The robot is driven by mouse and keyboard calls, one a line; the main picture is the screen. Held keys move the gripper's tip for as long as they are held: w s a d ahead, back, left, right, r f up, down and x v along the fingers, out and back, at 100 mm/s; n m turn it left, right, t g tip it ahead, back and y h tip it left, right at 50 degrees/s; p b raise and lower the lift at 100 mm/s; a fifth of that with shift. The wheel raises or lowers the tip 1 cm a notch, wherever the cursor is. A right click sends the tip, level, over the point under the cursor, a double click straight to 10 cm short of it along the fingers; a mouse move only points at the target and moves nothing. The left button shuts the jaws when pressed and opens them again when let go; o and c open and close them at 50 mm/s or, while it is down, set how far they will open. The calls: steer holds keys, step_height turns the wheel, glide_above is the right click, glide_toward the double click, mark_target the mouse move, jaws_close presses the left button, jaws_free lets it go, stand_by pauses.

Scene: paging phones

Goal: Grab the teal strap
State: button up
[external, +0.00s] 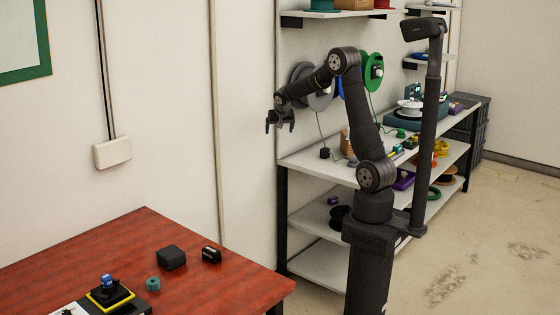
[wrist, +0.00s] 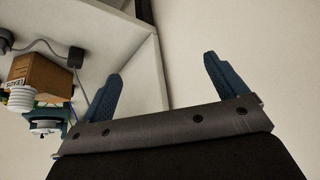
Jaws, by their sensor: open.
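A small teal roll (external: 153,284), which looks like the teal strap, sits on the red table (external: 80,262) at lower left in the external view. It is too small there to make out its details. My gripper (external: 280,127) is raised high in front of the wall, above and to the right of the table, well apart from the roll. In the wrist view my gripper (wrist: 162,68) has its two blue fingers spread wide with nothing between them. The teal roll is not visible in the wrist view.
Near the roll stand a black box (external: 171,257), a small black item (external: 211,255) and a yellow-edged black base (external: 110,296) with a blue top. A white shelf unit (external: 312,172) with reels and small goods stands behind my arm. The wrist view shows a cardboard box (wrist: 40,76).

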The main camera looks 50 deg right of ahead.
steer(key=c, duration=0.5)
steer(key=w+a+n+y, duration=0.25)
steer(key=a+n, duration=0.25)
steer(key=a, duration=1.5)
steer(key=w+a+n+y, duration=0.25)
steer(key=a+n, duration=0.25)
steer(key=a, duration=1.5)
steer(key=n+g+y, duration=0.4)
steer(key=n+g, duration=0.1)
steer(key=n, duration=1.1)
glide_above(153, 281)
steer(key=d, duration=0.3)
step_height(153, 281, down, 8)
steer(key=shift+s+r, duration=0.1)
steer(key=shift+s, duration=0.05)
steer(key=shift+w+x, duration=0.2)
steer(key=shift+x, duration=1.3)
steer(key=shift+w+x, duration=0.15)
steer(key=shift+x, duration=1.35)
